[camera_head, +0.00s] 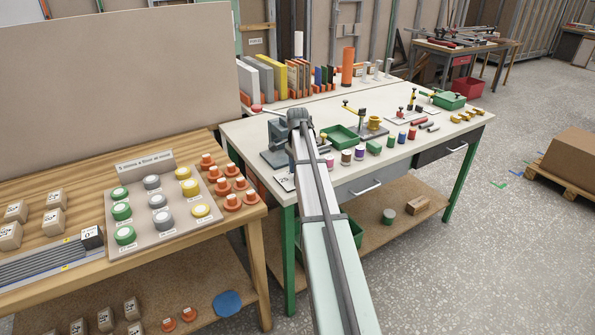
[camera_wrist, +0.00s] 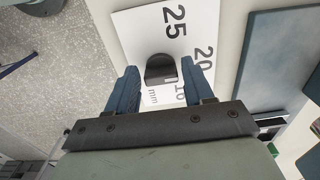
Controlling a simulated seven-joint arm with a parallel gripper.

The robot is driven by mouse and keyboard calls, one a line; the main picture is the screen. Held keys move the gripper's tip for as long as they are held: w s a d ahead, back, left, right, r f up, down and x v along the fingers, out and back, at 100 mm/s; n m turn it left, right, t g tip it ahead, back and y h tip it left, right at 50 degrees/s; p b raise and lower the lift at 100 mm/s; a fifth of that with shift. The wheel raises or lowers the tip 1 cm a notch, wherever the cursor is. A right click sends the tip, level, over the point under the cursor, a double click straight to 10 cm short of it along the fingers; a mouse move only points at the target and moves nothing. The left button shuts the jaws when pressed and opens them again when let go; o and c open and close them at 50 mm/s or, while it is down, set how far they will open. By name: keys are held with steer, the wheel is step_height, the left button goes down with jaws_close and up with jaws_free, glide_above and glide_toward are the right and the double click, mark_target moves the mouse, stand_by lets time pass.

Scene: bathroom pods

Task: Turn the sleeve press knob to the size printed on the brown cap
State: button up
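A white dial plate (camera_wrist: 135,38) marked 25, 20, 16 and mm fills the middle of the wrist view. Its dark rounded knob (camera_wrist: 160,68) lies between the two blue fingers of my gripper (camera_wrist: 159,72), which are open, with a gap visible on both sides. Which number the knob points at is not clear. In the head view the plate (camera_head: 285,182) lies at the bench's near left corner, beside a grey press (camera_head: 275,150). My arm hides the gripper there. A brownish cap (camera_head: 346,158) stands in a row of coloured caps; its print is unreadable.
A green tray (camera_head: 340,138) stands behind the cap row. Small tools and yellow fittings (camera_head: 460,117) occupy the bench's right half. Books and an orange cylinder (camera_head: 348,66) stand at the back. A wooden table (camera_head: 255,213) with several coloured caps is on the left.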

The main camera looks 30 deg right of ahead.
steer(key=c, duration=0.8)
steer(key=shift+o, duration=0.2)
steer(key=shift+n, duration=0.3)
steer(key=n, duration=0.5)
steer(key=shift+s, duration=0.15)
steer(key=n, duration=0.6)
steer(key=shift+s+d, duration=0.1)
steer(key=shift+n, duration=0.3)
steer(key=o, duration=1.1)
steer(key=shift+c, duration=0.2)
